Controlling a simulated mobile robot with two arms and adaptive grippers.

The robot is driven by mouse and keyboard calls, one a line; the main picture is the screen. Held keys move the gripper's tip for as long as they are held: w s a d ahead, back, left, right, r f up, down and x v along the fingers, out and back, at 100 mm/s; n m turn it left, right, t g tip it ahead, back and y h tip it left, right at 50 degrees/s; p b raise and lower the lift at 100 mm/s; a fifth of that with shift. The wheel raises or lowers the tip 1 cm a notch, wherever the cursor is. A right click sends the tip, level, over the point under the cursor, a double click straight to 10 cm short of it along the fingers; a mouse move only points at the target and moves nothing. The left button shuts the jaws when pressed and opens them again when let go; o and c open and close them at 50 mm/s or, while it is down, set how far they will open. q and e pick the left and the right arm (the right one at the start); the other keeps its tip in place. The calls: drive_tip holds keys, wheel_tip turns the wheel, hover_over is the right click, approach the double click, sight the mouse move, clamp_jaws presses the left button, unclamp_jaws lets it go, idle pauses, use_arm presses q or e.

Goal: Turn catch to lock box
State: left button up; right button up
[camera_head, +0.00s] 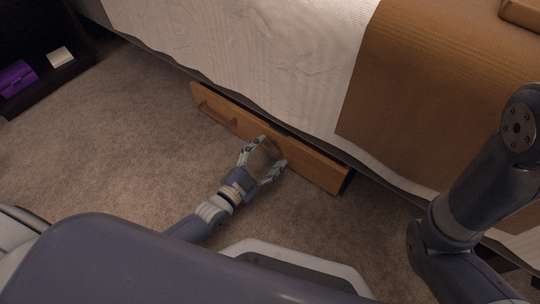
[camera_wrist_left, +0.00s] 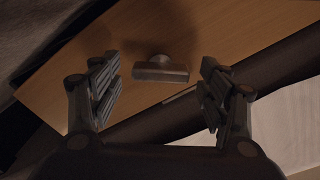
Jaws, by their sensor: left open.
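A long wooden box (camera_head: 310,166) shows its front panel under the side of the bed. In the left wrist view the wooden panel (camera_wrist_left: 225,28) fills the upper part. A small grey catch (camera_wrist_left: 160,70), a flat bar on a round base, stands out from it. My left gripper (camera_head: 272,151) is open in front of the panel's middle. In the wrist view the left gripper's fingers (camera_wrist_left: 158,66) are spread on both sides of the catch, with gaps to it. In the head view the catch cannot be made out clearly between the fingers. My right gripper is out of view.
The bed with white bedding (camera_head: 250,40) and a brown cover (camera_head: 440,90) overhangs the box. Carpet (camera_head: 140,120) in front is clear. A dark shelf at the far left holds a purple box (camera_head: 16,78) and a white item (camera_head: 60,57).

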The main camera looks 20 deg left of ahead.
use_arm(q)
drive_tip(key=shift+w+d, duration=0.25)
drive_tip(key=shift+w, duration=0.4)
drive_tip(key=c, duration=1.1)
drive_tip(key=shift+o, duration=0.2)
drive_tip(key=shift+r, duration=0.1)
